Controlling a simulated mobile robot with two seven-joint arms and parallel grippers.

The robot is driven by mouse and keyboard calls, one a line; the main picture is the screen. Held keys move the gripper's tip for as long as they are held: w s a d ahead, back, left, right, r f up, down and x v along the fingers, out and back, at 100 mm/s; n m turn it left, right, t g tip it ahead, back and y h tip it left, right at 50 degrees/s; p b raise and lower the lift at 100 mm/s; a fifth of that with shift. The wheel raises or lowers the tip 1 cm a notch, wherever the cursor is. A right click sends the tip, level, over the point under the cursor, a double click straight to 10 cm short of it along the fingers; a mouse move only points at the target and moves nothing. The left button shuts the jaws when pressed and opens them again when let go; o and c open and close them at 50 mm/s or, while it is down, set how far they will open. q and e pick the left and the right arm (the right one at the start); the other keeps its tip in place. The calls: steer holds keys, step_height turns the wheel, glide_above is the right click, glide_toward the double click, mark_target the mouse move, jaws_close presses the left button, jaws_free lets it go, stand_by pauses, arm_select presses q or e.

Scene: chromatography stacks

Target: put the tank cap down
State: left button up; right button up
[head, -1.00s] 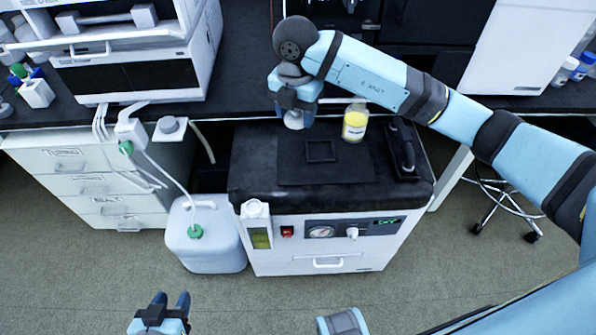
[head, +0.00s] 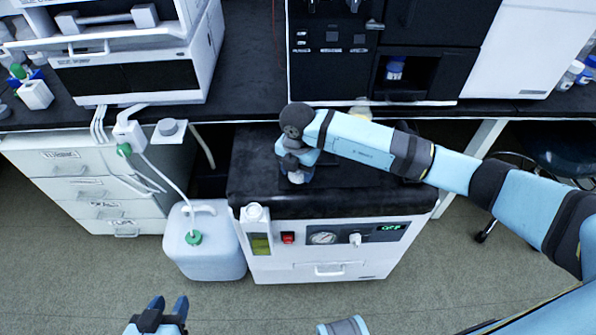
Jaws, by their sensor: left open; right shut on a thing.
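My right gripper (head: 298,175) is over the left part of the black top of the white cart (head: 275,205), pointing down. It is shut on a small whitish thing, the tank cap (head: 297,179), mostly hidden by the fingers. I cannot tell whether the cap touches the black top. My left gripper (head: 168,304) is open and empty at the bottom edge of the view, well in front of the cart. The white tank (head: 208,255) stands on the floor left of the cart, with a green fitting and a tube at its top.
My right arm covers most of the dark mat and the yellow jar, whose pale top (head: 360,108) just shows. A black instrument (head: 330,75) stands on the bench behind. White drawers (head: 85,190) are at the left. The cart's front left black top is clear.

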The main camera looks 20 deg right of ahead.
steer(key=shift+f, duration=0.4)
steer(key=shift+r, duration=0.1)
steer(key=shift+f, duration=0.2)
steer(key=o, duration=0.9)
steer(key=shift+r, duration=0.1)
